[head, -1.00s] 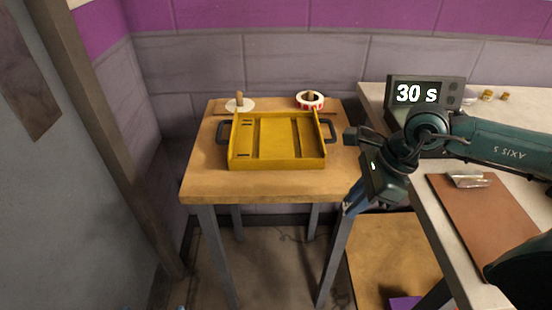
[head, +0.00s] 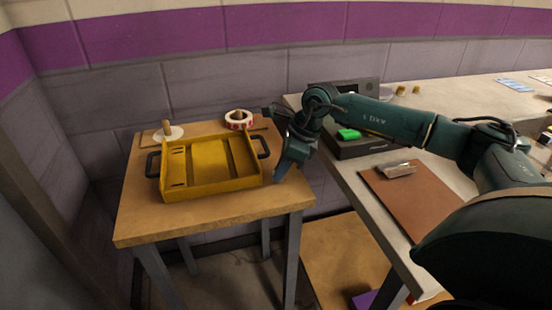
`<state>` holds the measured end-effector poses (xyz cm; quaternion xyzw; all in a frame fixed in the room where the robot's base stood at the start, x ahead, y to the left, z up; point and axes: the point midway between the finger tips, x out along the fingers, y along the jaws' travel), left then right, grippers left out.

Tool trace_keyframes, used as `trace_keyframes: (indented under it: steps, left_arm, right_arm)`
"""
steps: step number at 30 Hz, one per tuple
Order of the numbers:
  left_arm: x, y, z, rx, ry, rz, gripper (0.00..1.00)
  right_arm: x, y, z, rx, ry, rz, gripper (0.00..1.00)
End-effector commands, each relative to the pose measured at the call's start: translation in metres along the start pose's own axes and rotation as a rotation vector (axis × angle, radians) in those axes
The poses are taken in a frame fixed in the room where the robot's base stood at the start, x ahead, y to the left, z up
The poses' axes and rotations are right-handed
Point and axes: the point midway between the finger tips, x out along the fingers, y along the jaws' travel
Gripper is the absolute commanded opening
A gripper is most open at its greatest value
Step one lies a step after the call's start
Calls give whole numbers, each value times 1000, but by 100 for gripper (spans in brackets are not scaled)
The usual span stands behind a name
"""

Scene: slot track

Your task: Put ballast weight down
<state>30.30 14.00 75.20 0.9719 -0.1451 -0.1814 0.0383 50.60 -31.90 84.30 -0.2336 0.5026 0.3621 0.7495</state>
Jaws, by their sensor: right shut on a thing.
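My right gripper (head: 283,170) points down beside the right side of the yellow tray (head: 212,192), over the right edge of the small wooden table. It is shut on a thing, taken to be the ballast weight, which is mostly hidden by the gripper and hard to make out. The yellow tray has raised ribs, slots and dark side handles, and it sits on the wooden table (head: 150,225). My left gripper is not in view.
A white disc with a wooden peg (head: 168,131) and a red-and-white roll (head: 238,119) stand behind the tray. The right bench holds a dark box with a green block (head: 348,134) and a brown board (head: 405,203) with a silver piece (head: 398,169). The wooden table's front strip is clear.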

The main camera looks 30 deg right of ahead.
Motion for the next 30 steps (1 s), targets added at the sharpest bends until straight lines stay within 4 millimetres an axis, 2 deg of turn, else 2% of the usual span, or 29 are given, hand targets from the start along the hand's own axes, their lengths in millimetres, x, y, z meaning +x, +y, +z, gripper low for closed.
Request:
trace_keyframes:
  steps: [11, 24, 25, 30]
  left_arm:
    - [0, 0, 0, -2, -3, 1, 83]
    - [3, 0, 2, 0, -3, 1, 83]
    - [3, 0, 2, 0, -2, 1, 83]
    - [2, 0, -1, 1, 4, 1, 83]
  right_arm:
    - [6, -37, 15, 0, 0, 1, 0]
    - [15, -37, 10, -1, 1, 1, 0]
    - [15, -37, 10, -1, 1, 1, 19]
    - [14, -37, 11, -1, 1, 1, 33]
